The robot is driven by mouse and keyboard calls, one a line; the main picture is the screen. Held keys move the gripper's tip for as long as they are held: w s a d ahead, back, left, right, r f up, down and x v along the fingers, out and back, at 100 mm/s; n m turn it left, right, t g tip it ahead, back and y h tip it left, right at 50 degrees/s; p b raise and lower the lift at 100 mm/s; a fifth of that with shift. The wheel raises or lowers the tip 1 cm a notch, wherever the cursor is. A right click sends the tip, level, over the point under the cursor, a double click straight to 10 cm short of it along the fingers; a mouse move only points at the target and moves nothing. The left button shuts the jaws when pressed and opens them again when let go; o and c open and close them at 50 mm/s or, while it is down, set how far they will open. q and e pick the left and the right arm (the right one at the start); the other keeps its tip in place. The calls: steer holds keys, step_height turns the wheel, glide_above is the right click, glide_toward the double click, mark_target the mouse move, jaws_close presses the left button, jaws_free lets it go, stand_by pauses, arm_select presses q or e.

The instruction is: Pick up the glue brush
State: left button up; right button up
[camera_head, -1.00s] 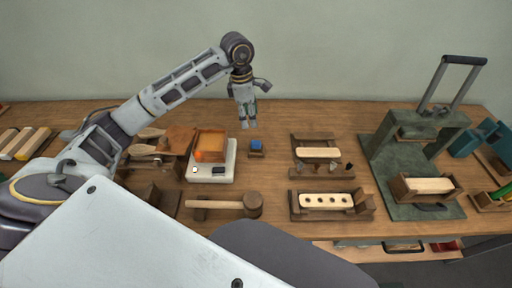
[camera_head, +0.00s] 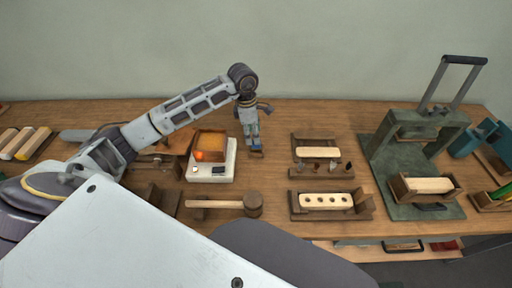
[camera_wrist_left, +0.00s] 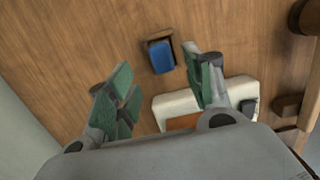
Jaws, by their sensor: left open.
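I cannot make out a glue brush for certain. A small blue block (camera_wrist_left: 161,57) sits in a little wooden holder (camera_wrist_left: 158,38); in the head view the blue block (camera_head: 255,148) is partly hidden by my left gripper (camera_head: 251,148). In the left wrist view my left gripper (camera_wrist_left: 160,90) is open and empty, its green-padded fingers apart, with the blue block beyond them. A white heater base (camera_head: 229,163) with an orange-brown tray (camera_head: 210,140) stands left of the gripper; an orange round thing (camera_head: 198,156) shows at its front. My right gripper is out of view.
A wooden mallet (camera_head: 252,204) lies in front of the heater. Wooden fixtures (camera_head: 318,170) with light-coloured bars stand to the right. A green press (camera_head: 425,160) with a tall handle is farther right. Bare table lies behind the gripper.

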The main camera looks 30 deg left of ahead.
arm_select(q)
steer(key=shift+d+f, duration=0.25)
steer(key=shift+f, duration=0.5)
steer(key=shift+d+f, duration=0.2)
steer(key=shift+f, duration=0.7)
steer(key=shift+d+f, duration=0.15)
steer(key=shift+f, duration=0.7)
steer(key=shift+c, duration=0.5)
steer(key=c, duration=1)
steer(key=shift+w+r, duration=0.1)
steer(key=shift+r, duration=0.2)
step_height(320, 180, up, 8)
steer(key=shift+f, duration=0.1)
steer(key=shift+r, duration=0.7)
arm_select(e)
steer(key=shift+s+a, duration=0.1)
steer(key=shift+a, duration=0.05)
